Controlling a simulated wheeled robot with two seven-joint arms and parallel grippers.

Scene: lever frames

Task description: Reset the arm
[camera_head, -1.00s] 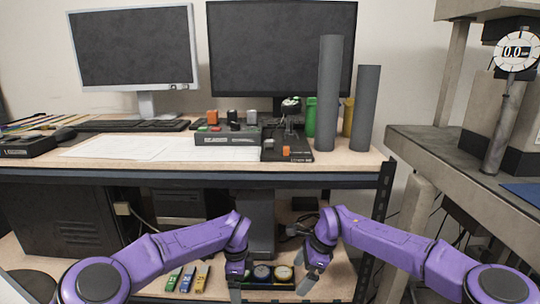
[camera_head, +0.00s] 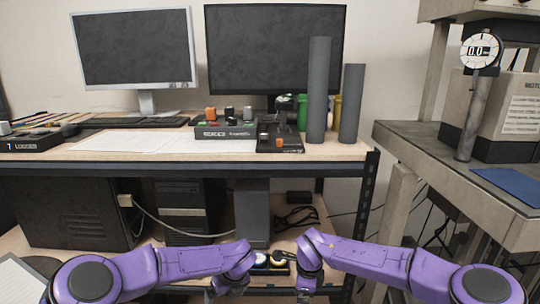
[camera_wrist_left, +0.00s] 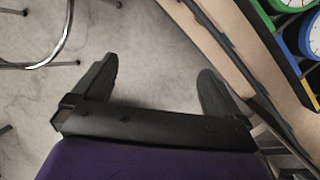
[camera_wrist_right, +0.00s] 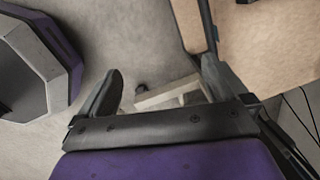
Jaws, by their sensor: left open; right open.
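My left gripper (camera_head: 228,287) and my right gripper (camera_head: 304,288) hang low in front of the desk in the head view, side by side with a gap between them. Both purple arms come in from the lower corners, bent inward. In the left wrist view the left gripper's fingers (camera_wrist_left: 157,78) are wide apart with only grey floor between them. In the right wrist view the right gripper's fingers (camera_wrist_right: 163,80) are apart and empty, over floor and a pale frame piece. A black lever box (camera_head: 280,142) with an orange button stands on the desk, touched by neither gripper.
The desk (camera_head: 210,158) holds two monitors, a grey button box (camera_head: 225,131) and two tall grey cylinders (camera_head: 318,90). A lower shelf with round gauges (camera_head: 270,259) lies behind the grippers. A bench with a dial gauge (camera_head: 481,50) stands at right.

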